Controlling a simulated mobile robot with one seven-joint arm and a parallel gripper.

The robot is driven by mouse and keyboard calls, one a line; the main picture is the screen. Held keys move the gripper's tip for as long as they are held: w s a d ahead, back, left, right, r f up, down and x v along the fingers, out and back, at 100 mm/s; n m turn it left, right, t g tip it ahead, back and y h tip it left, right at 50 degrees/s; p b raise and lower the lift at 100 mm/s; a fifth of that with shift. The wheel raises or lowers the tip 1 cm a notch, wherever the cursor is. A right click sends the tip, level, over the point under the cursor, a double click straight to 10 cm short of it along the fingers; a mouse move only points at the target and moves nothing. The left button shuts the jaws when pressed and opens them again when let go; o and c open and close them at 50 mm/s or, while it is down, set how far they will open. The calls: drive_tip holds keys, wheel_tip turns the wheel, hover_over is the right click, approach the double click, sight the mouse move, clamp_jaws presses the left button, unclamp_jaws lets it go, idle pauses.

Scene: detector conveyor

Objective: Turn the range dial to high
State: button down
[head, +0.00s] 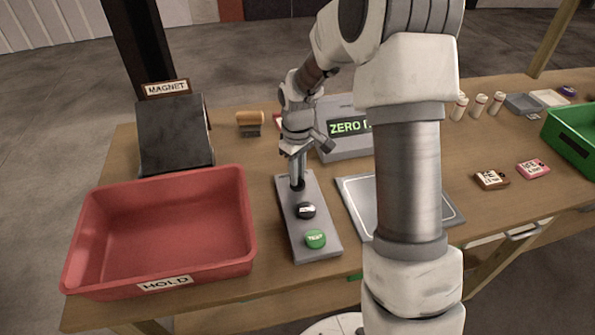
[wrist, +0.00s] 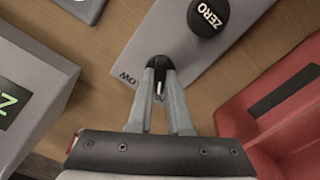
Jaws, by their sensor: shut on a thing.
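The range dial (wrist: 159,62) is a black knob at the end of a grey control panel (head: 317,232). In the wrist view my gripper (wrist: 160,78) is shut on it, one finger on each side. A white pointer line shows on the knob between the fingers, toward the bottom of the picture. Upside-down lettering, apparently LOW, shows just left of the fingers; the HIGH mark is not visible. In the head view my gripper (head: 298,178) points down at the panel's far end and mostly hides the dial (head: 298,187).
A black ZERO button (head: 305,210) and a green TEST button (head: 315,239) sit nearer on the panel. A red HOLD bin (head: 243,215) stands close at left. A grey display box (head: 345,147) stands behind, and a metal tray (head: 352,190) lies at right.

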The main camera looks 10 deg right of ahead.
drive_tip(key=shift+n, duration=1.1)
drive_tip(key=shift+p, duration=0.3)
drive_tip(key=c, duration=0.8)
unclamp_jaws()
drive_tip(key=shift+c, duration=0.2)
wheel_tip(320, 180, up, 18)
drive_tip(key=p, duration=0.1)
drive_tip(key=shift+f+p, duration=0.25)
drive_tip(key=shift+p, duration=0.05)
